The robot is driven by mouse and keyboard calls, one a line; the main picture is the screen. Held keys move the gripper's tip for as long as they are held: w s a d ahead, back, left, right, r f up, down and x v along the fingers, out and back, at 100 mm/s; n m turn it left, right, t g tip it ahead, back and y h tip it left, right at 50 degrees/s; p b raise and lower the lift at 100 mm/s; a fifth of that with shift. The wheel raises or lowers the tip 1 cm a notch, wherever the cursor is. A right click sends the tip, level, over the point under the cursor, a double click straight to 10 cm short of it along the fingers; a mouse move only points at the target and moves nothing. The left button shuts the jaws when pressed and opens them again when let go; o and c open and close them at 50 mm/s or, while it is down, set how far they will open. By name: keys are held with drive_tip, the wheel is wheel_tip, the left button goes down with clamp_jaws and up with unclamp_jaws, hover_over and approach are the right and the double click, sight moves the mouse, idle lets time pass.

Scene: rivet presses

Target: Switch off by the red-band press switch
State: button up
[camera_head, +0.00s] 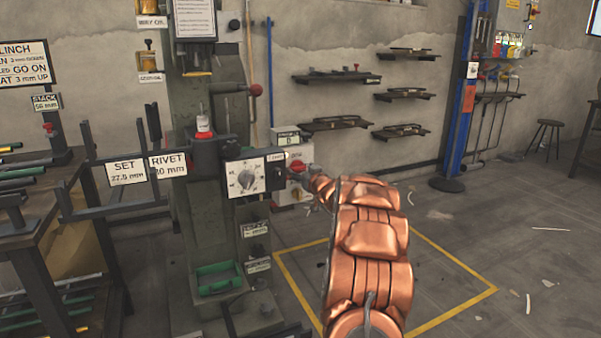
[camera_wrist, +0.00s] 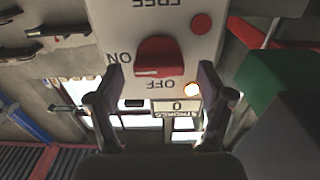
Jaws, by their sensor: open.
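The switch is a red knob (camera_wrist: 156,57) on a pale panel (camera_wrist: 183,42), upside down in the wrist view. ON is printed left of the knob, OFF below it and FREE above. A short white mark shows at the knob's lower left, towards ON. My gripper (camera_wrist: 160,80) is open, one finger either side of the knob, with no contact visible. In the head view the red knob (camera_head: 297,167) sits on a pale box beside the green press (camera_head: 215,205), partly behind my gripper (camera_head: 316,181). A small red ring (camera_head: 204,134) shows on the press.
A lit lamp (camera_wrist: 191,90), a red button (camera_wrist: 201,24) and a strokes counter (camera_wrist: 177,106) reading 0 lie close to the knob. A dial box (camera_head: 247,176) stands left of the switch box. Yellow floor lines (camera_head: 465,308) mark open floor at right.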

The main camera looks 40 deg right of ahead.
drive_tip(key=shift+w+d, duration=0.2)
drive_tip(key=shift+w, duration=0.2)
drive_tip(key=c, duration=1.2)
